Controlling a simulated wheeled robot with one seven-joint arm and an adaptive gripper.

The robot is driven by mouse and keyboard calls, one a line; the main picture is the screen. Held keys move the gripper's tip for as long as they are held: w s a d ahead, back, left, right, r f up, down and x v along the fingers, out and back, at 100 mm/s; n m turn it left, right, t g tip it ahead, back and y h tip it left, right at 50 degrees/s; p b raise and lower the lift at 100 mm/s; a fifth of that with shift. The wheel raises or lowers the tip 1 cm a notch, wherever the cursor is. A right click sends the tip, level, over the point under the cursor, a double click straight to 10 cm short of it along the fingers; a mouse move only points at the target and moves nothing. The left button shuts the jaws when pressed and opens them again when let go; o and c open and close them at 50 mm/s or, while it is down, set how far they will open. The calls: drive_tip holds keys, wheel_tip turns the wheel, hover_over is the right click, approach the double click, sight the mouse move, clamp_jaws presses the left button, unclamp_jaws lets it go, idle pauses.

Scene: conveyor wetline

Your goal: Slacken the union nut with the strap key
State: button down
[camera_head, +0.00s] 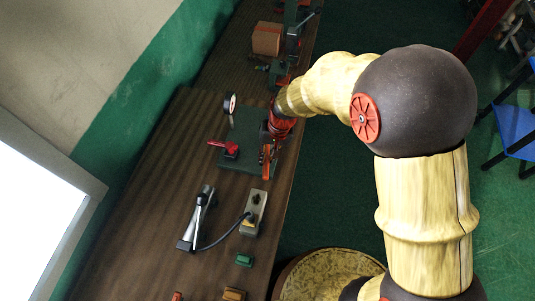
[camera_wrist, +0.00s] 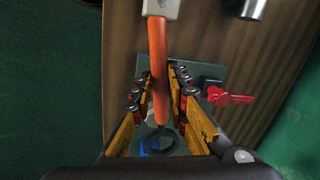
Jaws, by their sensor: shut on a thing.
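The strap key's orange handle (camera_wrist: 158,60) runs lengthwise between the fingers of my gripper (camera_wrist: 160,88) in the wrist view, and the gripper is shut on it. At its lower end is a dark loop (camera_wrist: 176,150), beside a blue curved part (camera_wrist: 146,149). I cannot tell whether the loop sits around the union nut; the nut is not clearly visible. In the head view the orange handle (camera_head: 266,163) shows below my gripper (camera_head: 268,145), over the edge of a green plate (camera_head: 240,127).
A red lever (camera_head: 217,143) and a round gauge (camera_head: 230,103) stand at the plate. A grey control box (camera_head: 253,213) with a cable and a dark stand with a silver tube (camera_head: 199,212) are nearer.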

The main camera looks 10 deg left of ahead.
drive_tip(key=shift+f, duration=0.1)
drive_tip(key=shift+s+f, duration=0.1)
drive_tip(key=shift+f, duration=0.1)
drive_tip(key=shift+f+b, duration=1.9)
drive_tip(key=shift+f, duration=0.55)
drive_tip(key=shift+f+b, duration=0.85)
drive_tip(key=shift+f, duration=0.35)
drive_tip(key=shift+d, duration=0.2)
